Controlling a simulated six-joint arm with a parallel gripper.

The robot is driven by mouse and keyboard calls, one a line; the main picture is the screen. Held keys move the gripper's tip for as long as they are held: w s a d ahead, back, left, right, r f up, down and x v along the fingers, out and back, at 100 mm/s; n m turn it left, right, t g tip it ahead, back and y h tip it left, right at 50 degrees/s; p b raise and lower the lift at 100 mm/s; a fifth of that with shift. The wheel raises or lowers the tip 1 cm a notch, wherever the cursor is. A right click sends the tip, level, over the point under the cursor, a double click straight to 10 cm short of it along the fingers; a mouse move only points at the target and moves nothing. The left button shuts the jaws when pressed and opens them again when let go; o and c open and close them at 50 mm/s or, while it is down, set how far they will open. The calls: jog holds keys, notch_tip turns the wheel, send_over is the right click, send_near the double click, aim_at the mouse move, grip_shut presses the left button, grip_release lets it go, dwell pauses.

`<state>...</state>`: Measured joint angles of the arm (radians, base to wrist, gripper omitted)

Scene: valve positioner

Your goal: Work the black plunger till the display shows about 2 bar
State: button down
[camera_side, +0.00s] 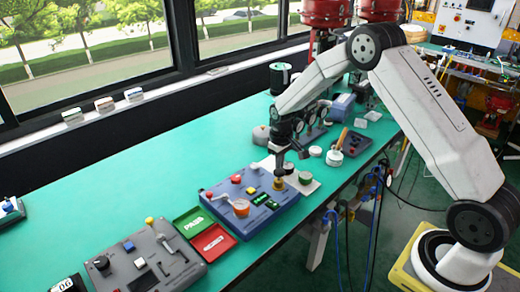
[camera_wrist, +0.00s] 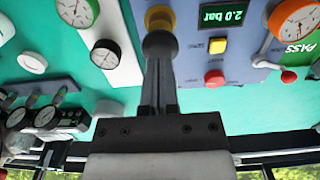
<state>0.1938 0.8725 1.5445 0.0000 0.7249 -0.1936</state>
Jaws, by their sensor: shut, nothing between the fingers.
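The blue positioner box (camera_side: 222,218) sits on the green bench, with my gripper (camera_side: 280,172) pointing down over its right corner. There the black plunger's round head (camera_wrist: 160,44) stands in a yellow collar (camera_wrist: 159,14). My gripper, in the wrist view (camera_wrist: 160,62), is shut and empty, its fingertips at the plunger head; whether they touch or press it I cannot tell. The green display (camera_wrist: 222,15) appears upside down in the wrist view and reads 2.0 bar.
The box also carries a yellow button (camera_wrist: 217,45), a red button (camera_wrist: 214,78), an orange-rimmed gauge (camera_wrist: 292,22) and a red-tipped lever (camera_wrist: 288,76). Green and red trays (camera_side: 212,242) and a grey control box (camera_side: 140,262) lie left. Round gauges (camera_side: 334,158) stand right.

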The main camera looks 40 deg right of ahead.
jog(key=shift+r, duration=2.5)
jog(key=shift+s+a+r, duration=0.25)
jog(key=s+a+r+t, duration=0.1)
jog(key=s+a, duration=0.3)
jog(key=s, duration=0.6)
jog(key=s+a+r+t, duration=0.1)
jog(key=s+a+r, duration=0.3)
jog(key=s, duration=0.7)
jog(key=shift+s+a+t, duration=0.2)
jog(key=shift+a+t, duration=0.1)
jog(key=shift+a, duration=0.35)
